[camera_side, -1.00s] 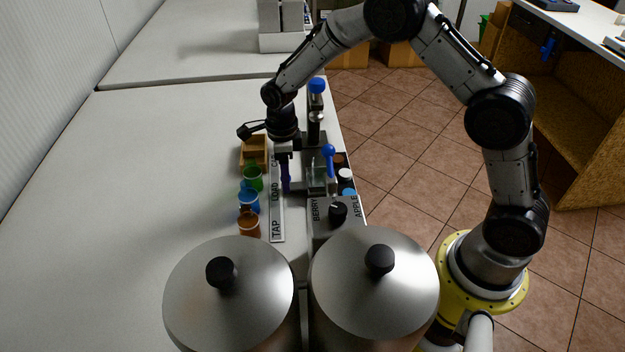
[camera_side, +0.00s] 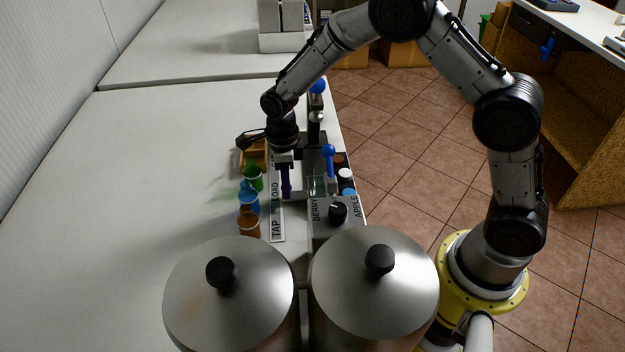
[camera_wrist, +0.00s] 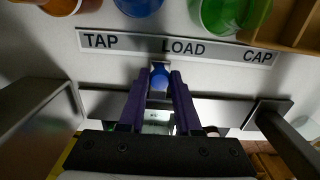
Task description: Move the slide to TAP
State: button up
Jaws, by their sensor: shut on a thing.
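The slide's blue knob (camera_wrist: 158,77) is between my gripper's purple fingertips (camera_wrist: 160,74) in the wrist view, and they are shut on it. The knob lies beside the label strip (camera_wrist: 225,52), between the words TAP and LOAD, nearer LOAD. A grey metal bar (camera_wrist: 215,108) runs behind the fingers. In the side view my gripper (camera_side: 287,194) is low beside the label strip (camera_side: 277,221), whose TAP end is toward the camera. The fingers hide the knob there. A clear cup (camera_side: 318,186) stands on the machine to the right.
Green (camera_side: 253,179), blue (camera_side: 249,202) and orange (camera_side: 249,224) cups stand left of the strip, near a wooden tray (camera_side: 246,160). A blue tap lever (camera_side: 329,152) and a BERRY/APPLE knob (camera_side: 338,212) are at the right. Two lidded pots (camera_side: 228,300) (camera_side: 375,290) stand in front.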

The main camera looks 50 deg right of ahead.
jog(key=shift+s+a, duration=2.95)
jog(key=shift+a, duration=0.05)
jog(key=o, duration=1)
jog(key=shift+r, duration=3.55)
